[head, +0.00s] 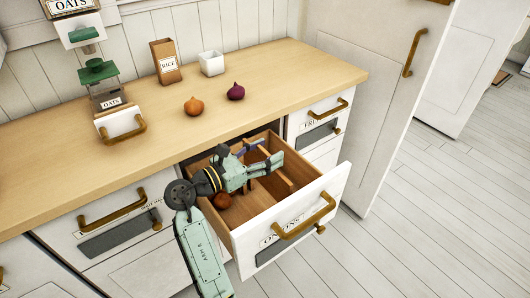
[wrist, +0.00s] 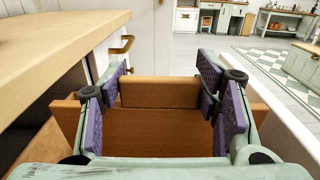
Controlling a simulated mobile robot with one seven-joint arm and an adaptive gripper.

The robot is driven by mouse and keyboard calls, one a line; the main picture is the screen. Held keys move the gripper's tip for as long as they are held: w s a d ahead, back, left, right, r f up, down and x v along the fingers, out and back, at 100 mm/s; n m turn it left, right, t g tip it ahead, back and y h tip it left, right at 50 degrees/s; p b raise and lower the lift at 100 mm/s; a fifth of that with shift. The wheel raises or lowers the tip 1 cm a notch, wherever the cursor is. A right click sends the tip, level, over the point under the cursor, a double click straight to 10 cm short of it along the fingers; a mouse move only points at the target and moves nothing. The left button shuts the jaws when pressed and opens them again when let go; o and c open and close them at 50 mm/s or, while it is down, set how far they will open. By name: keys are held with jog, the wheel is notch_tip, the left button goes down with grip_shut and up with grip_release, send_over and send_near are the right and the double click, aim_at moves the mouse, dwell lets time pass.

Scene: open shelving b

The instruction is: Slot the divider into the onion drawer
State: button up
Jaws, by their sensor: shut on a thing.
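The onion drawer (head: 247,240) is pulled out below the counter, its front labelled ONIONS. A brown onion (head: 222,201) lies in its near left part. My gripper hides much of the divider in the head view. I cannot tell whether its lower edge is seated in slots.
The wooden counter (head: 300,78) overhangs the drawer's back. The floor (head: 400,215) right of the drawer is clear.

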aim_at(264, 179)
jog(key=shift+f+b, duration=1.05)
jog(key=shift+f, duration=3.7)
jog(key=o, duration=1.7)
jog(key=shift+f, duration=0.1)
jog(key=shift+a, duration=0.1)
